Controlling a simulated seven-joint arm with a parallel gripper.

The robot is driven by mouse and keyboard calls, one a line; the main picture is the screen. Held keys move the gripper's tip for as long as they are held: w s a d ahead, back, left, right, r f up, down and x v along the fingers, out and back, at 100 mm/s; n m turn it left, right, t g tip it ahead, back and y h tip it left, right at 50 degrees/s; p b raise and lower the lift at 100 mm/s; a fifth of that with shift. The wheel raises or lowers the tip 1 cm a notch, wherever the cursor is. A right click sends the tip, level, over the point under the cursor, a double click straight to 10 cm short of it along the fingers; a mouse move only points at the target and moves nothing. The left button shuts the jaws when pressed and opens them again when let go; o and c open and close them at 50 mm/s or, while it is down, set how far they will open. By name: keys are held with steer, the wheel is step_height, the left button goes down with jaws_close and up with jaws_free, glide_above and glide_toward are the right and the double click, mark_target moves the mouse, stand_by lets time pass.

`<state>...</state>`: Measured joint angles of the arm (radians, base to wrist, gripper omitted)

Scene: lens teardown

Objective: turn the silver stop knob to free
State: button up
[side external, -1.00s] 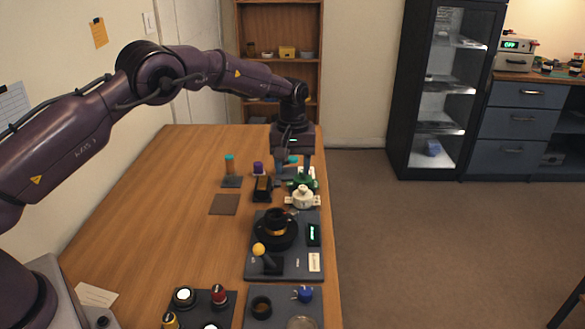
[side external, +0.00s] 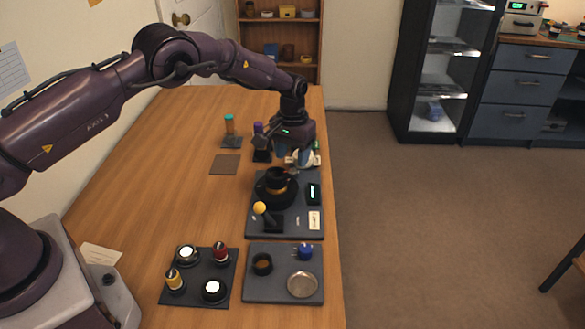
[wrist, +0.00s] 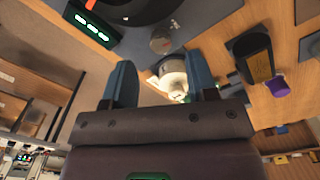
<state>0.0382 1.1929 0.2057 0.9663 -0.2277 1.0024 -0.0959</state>
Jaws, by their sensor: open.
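The silver stop knob (wrist: 160,41) is a small grey round knob at the edge of the dark lens board (wrist: 205,20) in the wrist view. It lies ahead of and between my two blue fingers, apart from both. In the side view I cannot make it out near my gripper (side external: 291,154). My gripper is open and empty in the wrist view (wrist: 160,80), with the white round part (wrist: 172,72) showing in the gap. The black lens body (side external: 277,188) sits on the board (side external: 252,228).
A black block (wrist: 253,55) and a purple-capped item (wrist: 277,86) stand near my fingers. A tray with a silver dish (side external: 302,284) is nearer the camera. The left table area is mostly clear.

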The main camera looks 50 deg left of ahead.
mark_target(292, 171)
steer(key=shift+f, duration=2.4)
